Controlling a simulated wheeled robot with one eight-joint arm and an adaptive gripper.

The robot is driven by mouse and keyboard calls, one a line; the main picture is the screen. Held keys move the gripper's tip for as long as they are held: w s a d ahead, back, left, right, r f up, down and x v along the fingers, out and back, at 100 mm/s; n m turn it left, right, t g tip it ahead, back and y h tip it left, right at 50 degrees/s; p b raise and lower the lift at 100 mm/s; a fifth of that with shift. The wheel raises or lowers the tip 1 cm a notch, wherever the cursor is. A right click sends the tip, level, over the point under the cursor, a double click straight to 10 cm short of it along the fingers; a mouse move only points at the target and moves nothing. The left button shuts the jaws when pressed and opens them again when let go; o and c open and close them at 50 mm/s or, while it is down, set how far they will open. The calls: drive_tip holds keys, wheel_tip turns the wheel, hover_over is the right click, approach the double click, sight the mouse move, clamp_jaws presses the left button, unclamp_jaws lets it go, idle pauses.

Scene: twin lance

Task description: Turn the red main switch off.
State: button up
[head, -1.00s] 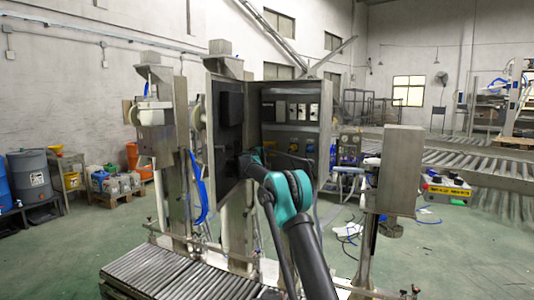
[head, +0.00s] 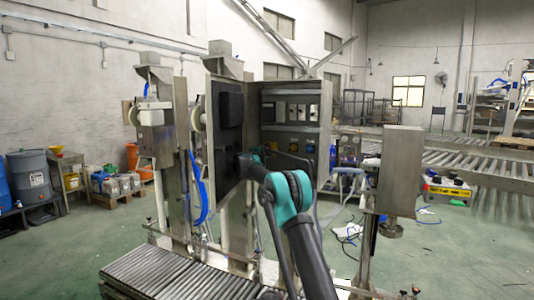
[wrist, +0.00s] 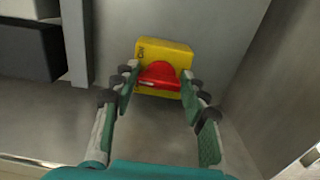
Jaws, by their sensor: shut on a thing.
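The red main switch (wrist: 160,75) is a red knob on a yellow block (wrist: 166,55), on the grey inner wall of a cabinet in the wrist view. My gripper (wrist: 160,83) has one finger at each side of the knob and is shut on it. The fingertips partly overlap the yellow block's edges. In the head view my arm reaches into the open metal cabinet (head: 290,98); the gripper and the switch cannot be made out there.
The cabinet's open door (head: 227,140) stands to the left of my arm. A metal box on a post (head: 400,170) stands to the right. A roller conveyor (head: 165,275) lies in front. A dark box (wrist: 25,50) is at upper left in the wrist view.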

drive_tip(key=n, duration=0.4)
drive_tip(key=shift+a+r+n, duration=0.1)
drive_tip(key=shift+n, duration=0.2)
drive_tip(key=shift+w+a+n, duration=0.1)
drive_tip(key=shift+n, duration=2.1)
drive_tip(key=o, duration=1.2)
drive_tip(key=shift+c, duration=0.2)
drive_tip(key=v, duration=0.7)
drive_tip(key=shift+s, duration=0.25)
drive_tip(key=shift+a, duration=0.1)
